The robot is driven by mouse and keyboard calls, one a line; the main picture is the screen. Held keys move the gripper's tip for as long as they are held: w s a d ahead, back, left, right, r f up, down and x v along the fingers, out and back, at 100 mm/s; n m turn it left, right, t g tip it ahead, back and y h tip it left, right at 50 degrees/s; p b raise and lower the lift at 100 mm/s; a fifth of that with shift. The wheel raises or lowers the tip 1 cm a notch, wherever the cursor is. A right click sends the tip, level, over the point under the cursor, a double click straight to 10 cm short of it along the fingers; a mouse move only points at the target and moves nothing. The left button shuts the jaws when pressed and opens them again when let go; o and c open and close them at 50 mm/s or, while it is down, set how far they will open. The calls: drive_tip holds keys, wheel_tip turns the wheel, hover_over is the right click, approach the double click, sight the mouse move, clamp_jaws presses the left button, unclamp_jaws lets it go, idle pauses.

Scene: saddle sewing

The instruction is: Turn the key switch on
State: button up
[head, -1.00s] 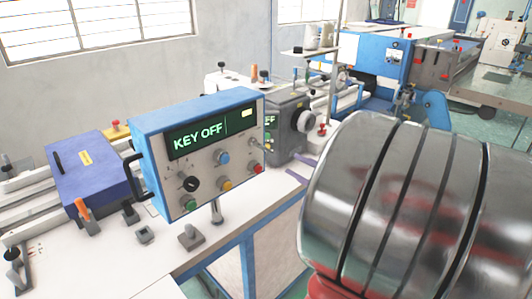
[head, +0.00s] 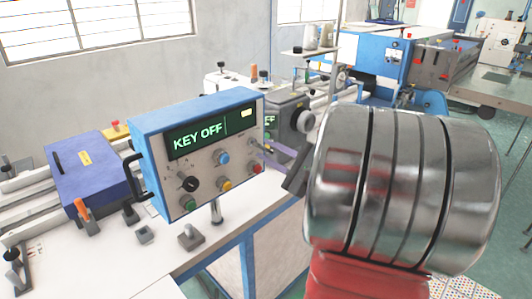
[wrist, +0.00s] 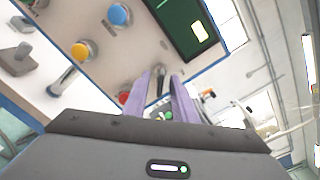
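The blue-framed control box (head: 214,165) stands on the white bench in the head view. Its screen (head: 197,137) reads "KEY OFF" in green. A small metallic key switch (head: 254,143) sits at the panel's right side, above the red button (head: 257,168). My gripper (wrist: 161,78) has purple fingers that are apart, pointing at the panel. In the wrist view a small metallic piece (wrist: 161,86), seemingly the key switch, shows between the fingers. Whether they touch it I cannot tell. In the head view my gripper (head: 265,151) is at the panel's right edge.
The panel also carries a black knob (head: 188,184), a blue button (head: 222,158), a yellow button (head: 225,184) and a green button (head: 190,204) left of my gripper. A grey machine with a handwheel (head: 305,121) stands close behind.

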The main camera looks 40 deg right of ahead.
drive_tip(key=shift+w, duration=0.35)
clamp_jaws()
drive_tip(key=shift+a, duration=0.4)
drive_tip(key=shift+d+f, duration=0.1)
drive_tip(key=shift+d, duration=0.2)
